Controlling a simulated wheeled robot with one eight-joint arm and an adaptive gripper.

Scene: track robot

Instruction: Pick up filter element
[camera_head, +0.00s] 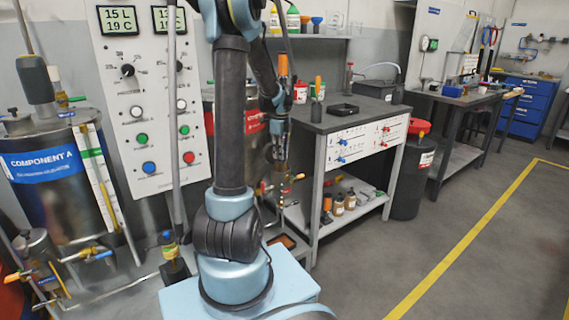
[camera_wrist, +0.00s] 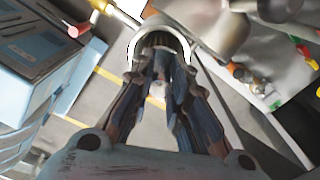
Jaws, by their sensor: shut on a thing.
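The filter element (camera_wrist: 158,42) shows in the wrist view as a dark ribbed cylinder end with a white ring around it. It sits at the tips of my gripper (camera_wrist: 161,72), whose fingers close in on it from both sides. In the head view my gripper (camera_head: 281,160) hangs beside the left end of the workbench, pointing down. The filter element is too small and cluttered to make out there.
The workbench (camera_head: 346,122) stands to the right of the gripper, with several bottles (camera_head: 338,204) on its lower shelf. The Component A tank (camera_head: 55,190) and control panel (camera_head: 150,100) are at left. A dark bin (camera_head: 409,180) stands by the bench. The floor at right is clear.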

